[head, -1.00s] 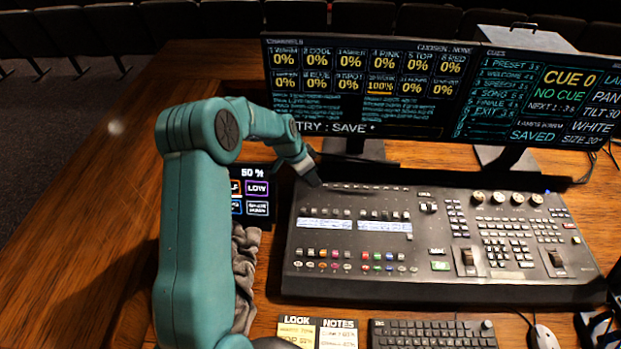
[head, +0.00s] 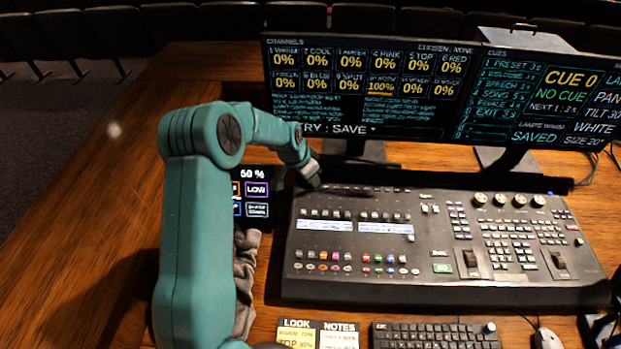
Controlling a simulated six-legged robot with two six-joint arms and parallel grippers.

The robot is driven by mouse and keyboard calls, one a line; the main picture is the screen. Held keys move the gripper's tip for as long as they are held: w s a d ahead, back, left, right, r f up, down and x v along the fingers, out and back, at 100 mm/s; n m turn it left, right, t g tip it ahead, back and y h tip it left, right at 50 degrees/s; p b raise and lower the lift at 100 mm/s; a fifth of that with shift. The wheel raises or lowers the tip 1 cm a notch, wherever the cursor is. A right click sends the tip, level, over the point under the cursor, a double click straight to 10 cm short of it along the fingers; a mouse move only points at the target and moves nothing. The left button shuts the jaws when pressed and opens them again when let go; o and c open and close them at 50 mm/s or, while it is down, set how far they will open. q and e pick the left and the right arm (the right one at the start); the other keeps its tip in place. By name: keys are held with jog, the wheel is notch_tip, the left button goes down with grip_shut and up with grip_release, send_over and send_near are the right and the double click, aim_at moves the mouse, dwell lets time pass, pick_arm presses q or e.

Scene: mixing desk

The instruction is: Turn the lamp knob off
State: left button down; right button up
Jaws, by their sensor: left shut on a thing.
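My left gripper (head: 313,180) is at the far left corner of the dark mixing desk (head: 340,284), pointing down, with its fingertips at the desk's back edge. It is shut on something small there. The lamp knob itself does not show; the fingers cover that spot, so I cannot tell which way the knob is turned. My left arm comes in from the left and bends down over the corner. My right gripper is not in view.
Two monitors (head: 365,88) stand behind the desk, close to the left gripper. A small touch screen (head: 257,190) and a grey cloth (head: 245,262) lie left of the desk. A keyboard (head: 430,336), note cards (head: 318,335) and a mouse (head: 548,339) are in front.

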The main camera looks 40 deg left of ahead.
pick_arm(q)
jog(key=shift+d+f+n+y+b, duration=0.2)
jog(key=shift+n+y+b, duration=0.2)
jog(key=shift+n+b, duration=0.45)
jog(key=shift+a+r+n, duration=0.1)
jog(key=shift+n, duration=0.35)
jog(key=c, duration=1)
grip_release()
jog(key=shift+o, duration=0.2)
jog(key=shift+r, duration=0.1)
